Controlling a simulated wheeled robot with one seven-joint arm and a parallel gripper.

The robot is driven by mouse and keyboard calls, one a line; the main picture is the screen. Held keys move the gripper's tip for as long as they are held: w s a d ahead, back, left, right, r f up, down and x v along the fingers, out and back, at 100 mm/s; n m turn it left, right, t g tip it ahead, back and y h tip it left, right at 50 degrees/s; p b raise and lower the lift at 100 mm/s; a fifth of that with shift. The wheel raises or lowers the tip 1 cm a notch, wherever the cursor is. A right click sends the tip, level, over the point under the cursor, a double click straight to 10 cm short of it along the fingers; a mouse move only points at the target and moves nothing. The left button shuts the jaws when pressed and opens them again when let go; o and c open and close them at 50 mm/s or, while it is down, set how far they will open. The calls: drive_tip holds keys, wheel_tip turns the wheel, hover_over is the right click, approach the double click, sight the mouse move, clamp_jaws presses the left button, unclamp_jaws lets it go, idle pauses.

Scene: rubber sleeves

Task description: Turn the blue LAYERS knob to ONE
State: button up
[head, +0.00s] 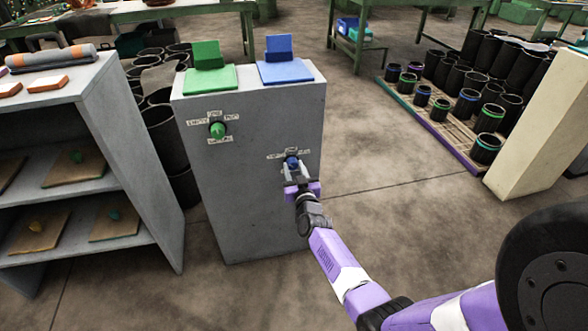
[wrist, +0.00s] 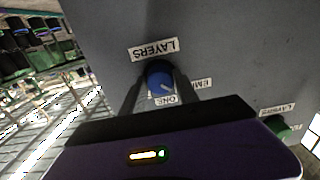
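The blue LAYERS knob (head: 292,162) is on the front of a grey cabinet (head: 255,215), at the right. In the wrist view the knob (wrist: 160,75) sits between my gripper's two fingers, which appear to touch its sides. The labels look upside down there: LAYERS (wrist: 154,49) above the knob, ONE (wrist: 166,99) below it, a partly hidden EMPTY (wrist: 201,84) at right. The knob's pale pointer line slants to the lower right, between ONE and EMPTY, nearer ONE. My gripper (head: 297,178) meets the panel from the front right; its fingers hide part of the labels.
A green knob (head: 217,130) with its own labels is on the same panel, at upper left. Green (head: 209,77) and blue (head: 285,71) blocks top the cabinet. A shelf (head: 115,140) stands left, a pallet of black sleeves (head: 445,120) right. The floor right of the cabinet is clear.

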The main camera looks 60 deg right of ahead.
clamp_jaws()
drive_tip(key=m+b, duration=0.1)
drive_tip(key=m, duration=0.1)
drive_tip(key=shift+f+m, duration=0.1)
drive_tip(key=shift+m, duration=0.3)
drive_tip(key=m+b, duration=0.2)
drive_tip(key=m, duration=0.3)
drive_tip(key=shift+m, duration=0.4)
drive_tip(key=o, duration=1.3)
unclamp_jaws()
drive_tip(key=shift+c, duration=0.2)
drive_tip(key=p+v, duration=0.2)
drive_tip(key=v, duration=0.5)
drive_tip(key=shift+s+a+p, duration=0.25)
drive_tip(key=shift+s+p, duration=0.05)
drive_tip(key=shift+p, duration=0.05)
